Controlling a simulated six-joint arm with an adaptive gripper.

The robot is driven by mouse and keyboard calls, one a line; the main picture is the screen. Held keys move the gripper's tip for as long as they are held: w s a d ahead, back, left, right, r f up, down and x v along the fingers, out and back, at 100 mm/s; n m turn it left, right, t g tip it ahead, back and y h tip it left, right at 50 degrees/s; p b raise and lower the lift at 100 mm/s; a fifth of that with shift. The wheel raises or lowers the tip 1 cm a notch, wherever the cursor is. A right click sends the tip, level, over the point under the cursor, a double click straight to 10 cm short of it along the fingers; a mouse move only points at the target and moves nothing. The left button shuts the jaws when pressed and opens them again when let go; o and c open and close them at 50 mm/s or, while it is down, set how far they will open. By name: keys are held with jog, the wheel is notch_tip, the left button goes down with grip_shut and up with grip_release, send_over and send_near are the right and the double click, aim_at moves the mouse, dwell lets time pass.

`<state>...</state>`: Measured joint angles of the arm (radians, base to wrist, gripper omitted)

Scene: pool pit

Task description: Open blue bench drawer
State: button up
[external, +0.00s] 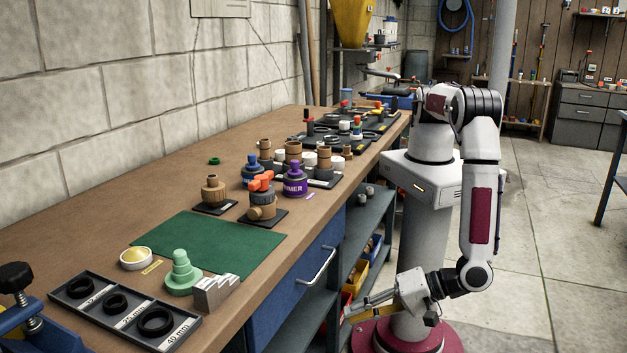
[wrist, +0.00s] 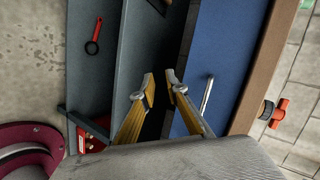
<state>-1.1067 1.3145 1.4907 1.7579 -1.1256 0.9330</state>
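The blue drawer (external: 290,287) sits under the wooden bench top, its front looking flush with the bench. Its silver bar handle (external: 317,267) stands out from the front. In the wrist view the blue drawer front (wrist: 226,50) fills the right of centre, with the handle (wrist: 207,95) to the right of my fingers. My gripper (wrist: 160,78) has its two yellow fingers apart with nothing between them. In the external view my gripper (external: 352,307) is low beside the bench, right of and below the handle, not touching it.
Grey open shelves (external: 362,235) with yellow bins (external: 355,276) lie beside the drawer. The bench top carries a green mat (external: 215,246), a black tray (external: 123,312), a purple primer can (external: 295,183) and several fittings. A red valve (wrist: 279,113) shows at the bench edge. The floor at right is clear.

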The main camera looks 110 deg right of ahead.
aim_at(324, 264)
jog(key=s+d+r+m+h, duration=0.1)
jog(key=d+r+m+h, duration=0.4)
jog(key=d+r+m, duration=0.1)
jog(key=shift+s+r, duration=0.4)
jog(key=shift+r, duration=0.45)
jog(key=shift+d, duration=0.1)
jog(key=shift+x, duration=3.9)
grip_shut()
jog(key=shift+r, duration=0.1)
